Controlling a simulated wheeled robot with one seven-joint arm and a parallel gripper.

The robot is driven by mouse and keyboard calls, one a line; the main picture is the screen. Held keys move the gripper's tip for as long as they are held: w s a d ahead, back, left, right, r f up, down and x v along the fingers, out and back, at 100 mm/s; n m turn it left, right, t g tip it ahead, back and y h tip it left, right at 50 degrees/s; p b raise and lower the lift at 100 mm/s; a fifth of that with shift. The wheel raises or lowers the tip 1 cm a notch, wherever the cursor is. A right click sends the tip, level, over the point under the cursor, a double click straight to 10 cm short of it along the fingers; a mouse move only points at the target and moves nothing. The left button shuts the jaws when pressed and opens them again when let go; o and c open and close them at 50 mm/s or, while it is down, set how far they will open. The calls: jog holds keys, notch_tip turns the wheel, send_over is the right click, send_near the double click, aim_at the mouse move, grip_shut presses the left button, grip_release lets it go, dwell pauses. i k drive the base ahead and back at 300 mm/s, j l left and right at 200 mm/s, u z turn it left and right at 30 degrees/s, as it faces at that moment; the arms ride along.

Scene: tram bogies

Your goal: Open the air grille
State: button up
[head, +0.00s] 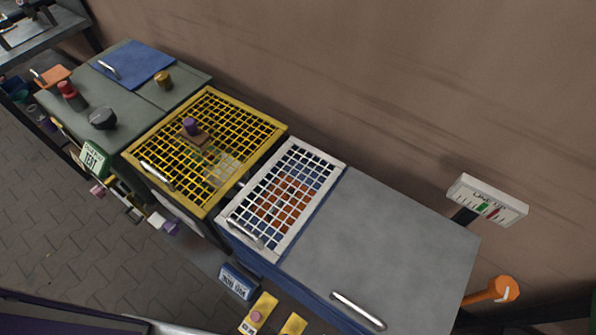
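A white-framed grille (327,161) lies flat over an opening in the blue cabinet, in the middle of the head view. It looks shut. Reddish-brown material (284,201) shows through its bars. A silver handle (245,233) sits on its front edge. To its left lies a larger yellow mesh cover (252,118) with its own silver handle (157,175); it also looks shut. A purple knob (190,126) shows at this mesh. I take the white one as the air grille, but no label confirms it. My gripper is not in view.
A grey lid (390,240) with a silver handle (358,310) adjoins the white grille on the right. A grey-green bench with a blue panel (135,64) stands left. A gauge (488,200) and an orange lever (490,291) are at right. Paved floor (60,220) is clear at left.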

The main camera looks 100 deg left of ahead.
aim_at(236, 228)
jog(key=u, duration=2)
